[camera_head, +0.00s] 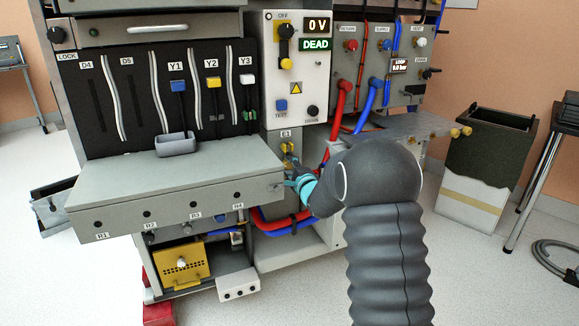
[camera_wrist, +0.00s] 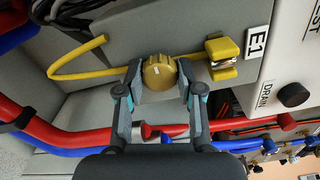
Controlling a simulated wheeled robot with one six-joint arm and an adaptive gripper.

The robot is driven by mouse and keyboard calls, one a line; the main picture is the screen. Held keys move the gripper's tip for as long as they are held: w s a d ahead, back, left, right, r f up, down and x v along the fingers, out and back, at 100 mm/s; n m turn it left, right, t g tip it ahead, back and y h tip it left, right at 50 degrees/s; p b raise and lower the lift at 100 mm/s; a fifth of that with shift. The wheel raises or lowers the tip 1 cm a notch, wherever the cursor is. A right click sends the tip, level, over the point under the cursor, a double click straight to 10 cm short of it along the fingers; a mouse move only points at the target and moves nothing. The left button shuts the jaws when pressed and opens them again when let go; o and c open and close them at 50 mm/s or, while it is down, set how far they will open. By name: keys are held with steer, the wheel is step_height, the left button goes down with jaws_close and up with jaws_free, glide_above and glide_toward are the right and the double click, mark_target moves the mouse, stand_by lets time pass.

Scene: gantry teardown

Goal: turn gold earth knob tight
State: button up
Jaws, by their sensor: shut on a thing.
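The gold earth knob (camera_wrist: 159,73) is a round ribbed knob with a white mark on its face, in the middle of the wrist view. My gripper (camera_wrist: 160,92) has one finger on each side of the knob and is shut on it. A yellow cable (camera_wrist: 82,72) runs behind the knob to a yellow block (camera_wrist: 222,58) beside the E1 label (camera_wrist: 258,39). In the head view my gripper (camera_head: 294,177) is at the panel below the E1 label (camera_head: 286,134), and the fingers and arm mostly hide the knob.
Red hoses (camera_wrist: 75,130) and blue hoses (camera_wrist: 60,151) run just below the gripper. A black drain knob (camera_wrist: 293,95) is to the right. A grey shelf (camera_head: 170,180) juts out left of my arm. Its front carries several labelled points. A dark bin (camera_head: 485,150) stands at the right.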

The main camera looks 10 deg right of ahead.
steer(key=shift+f, duration=0.1)
steer(key=o, duration=1.1)
steer(key=shift+o, duration=0.2)
